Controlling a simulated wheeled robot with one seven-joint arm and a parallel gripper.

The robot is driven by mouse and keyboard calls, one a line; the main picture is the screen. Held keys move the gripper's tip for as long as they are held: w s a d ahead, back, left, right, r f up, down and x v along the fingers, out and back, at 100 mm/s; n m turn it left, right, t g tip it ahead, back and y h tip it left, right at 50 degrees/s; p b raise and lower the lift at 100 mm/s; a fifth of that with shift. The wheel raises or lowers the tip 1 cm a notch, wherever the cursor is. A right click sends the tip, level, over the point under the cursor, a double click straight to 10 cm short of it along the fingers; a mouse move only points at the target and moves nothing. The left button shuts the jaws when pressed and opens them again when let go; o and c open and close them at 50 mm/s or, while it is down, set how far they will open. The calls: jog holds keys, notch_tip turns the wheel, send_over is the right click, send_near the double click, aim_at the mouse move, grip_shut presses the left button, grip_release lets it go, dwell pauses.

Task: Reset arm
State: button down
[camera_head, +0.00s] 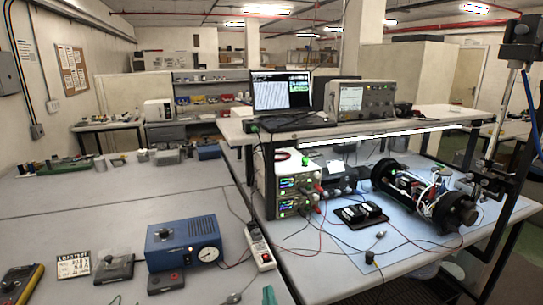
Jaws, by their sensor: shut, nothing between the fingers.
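I do not see my gripper or any part of my arm that I can be sure of in the head view. A dark cylinder assembly (455,213) with round black ends lies on its side on the blue mat (405,255) of the right bench. Its middle is open and shows wires and small parts inside. A small teal piece (268,295) shows at the bottom edge, cut off by the frame; I cannot tell what it is.
A blue box with a dial (184,243), a small sign (74,262) and a yellow-edged meter (22,283) stand on the left bench. A power strip (260,246) lies at its right edge. Stacked power supplies (297,189), a laptop (283,92) and a black stand (521,40) are right.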

jog(key=s+a+f+m+h, duration=0.15)
jog(key=s+f+m, duration=0.25)
jog(key=s+f, duration=0.45)
jog(key=s+a+f+m+h, duration=0.1)
jog(key=s+a+f+m, duration=0.15)
jog(key=s+f, duration=0.6)
jog(key=s+d, duration=0.2)
jog(key=s, duration=1)
jog(key=s+d+g, duration=0.1)
jog(key=s+d, duration=0.1)
jog(key=s, duration=1)
jog(key=shift+d+r, duration=0.3)
jog(key=shift+r, duration=0.05)
jog(key=shift+y, duration=0.25)
